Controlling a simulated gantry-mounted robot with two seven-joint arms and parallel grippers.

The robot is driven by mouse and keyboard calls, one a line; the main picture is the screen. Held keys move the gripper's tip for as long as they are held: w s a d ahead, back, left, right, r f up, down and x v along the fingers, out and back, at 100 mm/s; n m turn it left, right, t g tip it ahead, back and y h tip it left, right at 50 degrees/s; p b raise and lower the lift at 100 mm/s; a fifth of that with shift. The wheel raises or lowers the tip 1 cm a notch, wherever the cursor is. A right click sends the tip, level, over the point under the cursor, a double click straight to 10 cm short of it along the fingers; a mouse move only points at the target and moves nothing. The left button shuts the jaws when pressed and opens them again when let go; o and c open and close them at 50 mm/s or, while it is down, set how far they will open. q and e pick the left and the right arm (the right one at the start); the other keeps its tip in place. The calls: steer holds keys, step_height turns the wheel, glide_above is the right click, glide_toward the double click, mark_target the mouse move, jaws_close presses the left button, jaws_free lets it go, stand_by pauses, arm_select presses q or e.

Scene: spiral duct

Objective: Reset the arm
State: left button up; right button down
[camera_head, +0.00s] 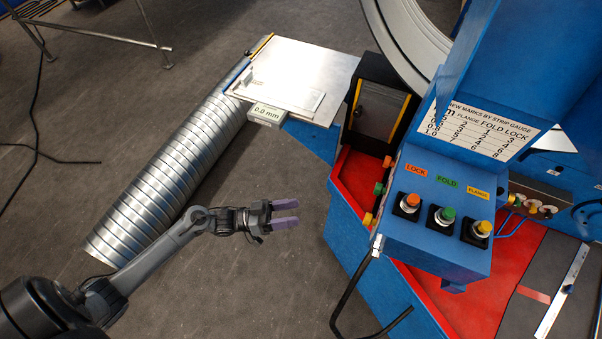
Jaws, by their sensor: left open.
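My left arm comes in from the lower left, and its gripper (285,213) is open and empty, with two purple fingers pointing right. It is in the air between the spiral duct and the blue machine, touching neither in this view. The control box (424,250) on the machine is to the right of the gripper. My right gripper is not in view.
A ribbed silver duct (165,165) lies behind the left arm. A metal plate (325,65) with a 0.0 mm display (267,113) is at its upper end. A black cable (345,292) hangs from the control box. A metal stand (110,38) is at upper left. Grey floor is clear below the gripper.

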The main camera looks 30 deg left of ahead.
arm_select(q)
steer(key=s+d+r+n+y, duration=0.15)
steer(key=s+d+y, duration=0.25)
steer(key=d, duration=0.6)
steer(key=s+a+n+g+y, duration=0.2)
steer(key=s+a+g+y, duration=0.7)
steer(key=s+y, duration=0.2)
step_height(320, 180, up, 15)
steer(key=p, duration=1.5)
steer(key=shift+w, duration=0.35)
